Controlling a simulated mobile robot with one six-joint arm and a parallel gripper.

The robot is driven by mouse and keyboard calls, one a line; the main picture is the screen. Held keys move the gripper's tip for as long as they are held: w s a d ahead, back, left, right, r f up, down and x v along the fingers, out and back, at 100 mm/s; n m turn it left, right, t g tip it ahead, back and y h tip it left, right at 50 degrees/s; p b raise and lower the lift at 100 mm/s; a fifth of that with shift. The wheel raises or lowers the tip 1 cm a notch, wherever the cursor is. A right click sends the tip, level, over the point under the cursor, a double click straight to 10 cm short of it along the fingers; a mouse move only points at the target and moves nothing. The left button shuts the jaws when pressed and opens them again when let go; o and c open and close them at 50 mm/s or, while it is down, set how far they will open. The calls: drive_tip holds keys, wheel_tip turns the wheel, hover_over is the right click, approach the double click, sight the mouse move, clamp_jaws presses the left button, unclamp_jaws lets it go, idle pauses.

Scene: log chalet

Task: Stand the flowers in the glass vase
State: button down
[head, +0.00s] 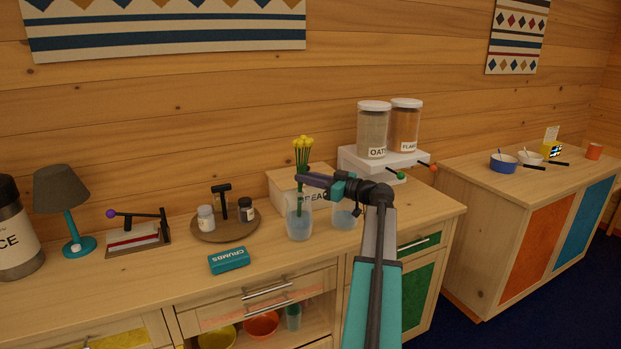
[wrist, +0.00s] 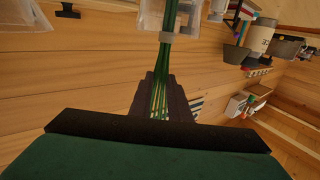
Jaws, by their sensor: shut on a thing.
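The flowers (head: 303,143) are a bunch with yellow heads and green stems, held upright in the head view. My gripper (head: 304,182) is shut on the stems, above the glass vase (head: 298,222). The vase is clear, bluish and upright on the wooden counter. The lower stems reach down to its mouth and seem to show through its upper glass; I cannot tell how deep they are. In the wrist view the green stems (wrist: 168,45) run between the dark fingers of my gripper (wrist: 163,90), with a grey band around them.
A second clear glass (head: 345,217) stands close to the right of the vase, partly behind my arm. A bread box (head: 285,187) is behind. Storage jars stand on a white shelf (head: 350,160).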

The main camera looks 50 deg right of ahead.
drive_tip(key=c, duration=1.6)
unclamp_jaws()
drive_tip(key=shift+s, duration=0.1)
drive_tip(key=b+v, duration=0.2)
drive_tip(key=v, duration=1.1)
drive_tip(key=shift+s+b, duration=0.35)
